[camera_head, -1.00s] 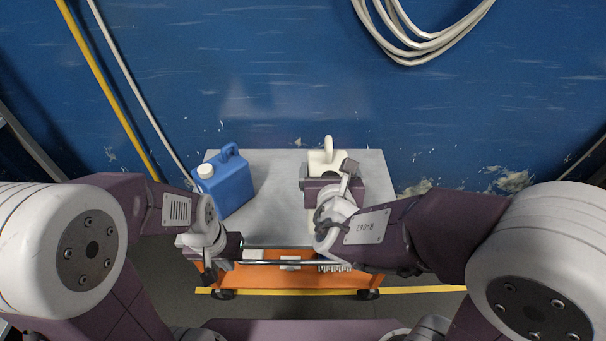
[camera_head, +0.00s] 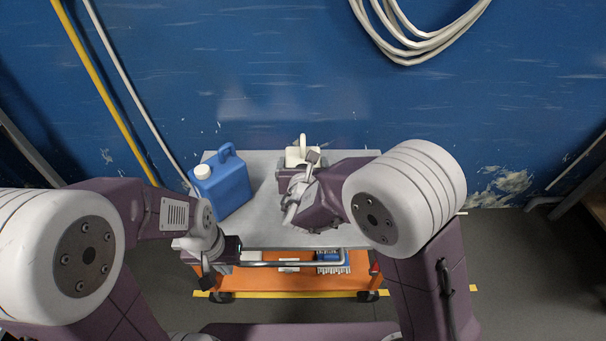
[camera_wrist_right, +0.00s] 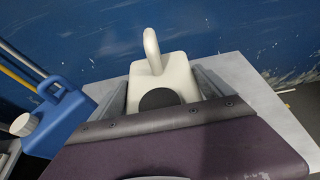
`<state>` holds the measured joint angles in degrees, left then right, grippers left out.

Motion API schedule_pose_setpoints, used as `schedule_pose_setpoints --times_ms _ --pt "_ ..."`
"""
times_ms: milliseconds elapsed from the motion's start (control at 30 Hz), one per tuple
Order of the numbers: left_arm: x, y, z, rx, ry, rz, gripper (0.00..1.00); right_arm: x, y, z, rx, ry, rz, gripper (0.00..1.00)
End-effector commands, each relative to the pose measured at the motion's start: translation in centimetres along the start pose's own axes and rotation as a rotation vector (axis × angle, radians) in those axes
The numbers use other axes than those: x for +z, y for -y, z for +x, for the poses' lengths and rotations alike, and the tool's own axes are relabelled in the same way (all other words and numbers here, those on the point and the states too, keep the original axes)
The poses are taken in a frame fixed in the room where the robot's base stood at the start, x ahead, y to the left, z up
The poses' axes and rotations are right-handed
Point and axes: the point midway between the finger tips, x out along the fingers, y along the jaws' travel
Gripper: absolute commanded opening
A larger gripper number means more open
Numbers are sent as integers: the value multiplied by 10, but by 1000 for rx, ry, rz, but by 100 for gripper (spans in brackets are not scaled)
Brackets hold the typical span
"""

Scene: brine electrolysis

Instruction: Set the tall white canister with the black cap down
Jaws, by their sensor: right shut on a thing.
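The white canister (camera_head: 303,153) with a looped handle is over the back middle of the cart's grey top (camera_head: 262,215). In the right wrist view the canister (camera_wrist_right: 168,74) shows its round black cap (camera_wrist_right: 160,98) facing the camera. My right gripper (camera_wrist_right: 161,88) is shut on it, one finger on each side. In the head view the right gripper (camera_head: 299,170) partly covers the canister. Its base is hidden, so I cannot tell whether it touches the top. My left gripper (camera_head: 213,272) hangs at the cart's front left; its fingers are too unclear to judge.
A blue jug (camera_head: 225,187) with a white cap stands left of the canister; it also shows in the wrist view (camera_wrist_right: 58,120). The blue wall (camera_head: 270,80) is close behind the cart. The top's right back corner is bare. An orange lower shelf (camera_head: 300,282) holds small items.

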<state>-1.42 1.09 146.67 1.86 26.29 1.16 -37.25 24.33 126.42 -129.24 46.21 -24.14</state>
Motion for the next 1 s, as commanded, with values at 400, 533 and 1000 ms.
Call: schedule_pose_setpoints --times_ms 400,533,1000 --pt "2 0 16 0 0 0 0 -32 0 13 0 4 1 18" --pt "2 0 19 0 0 0 0 -34 0 14 0 4 1 18" --pt "1 0 14 0 0 0 0 -32 -1 6 2 -1 -1 100"
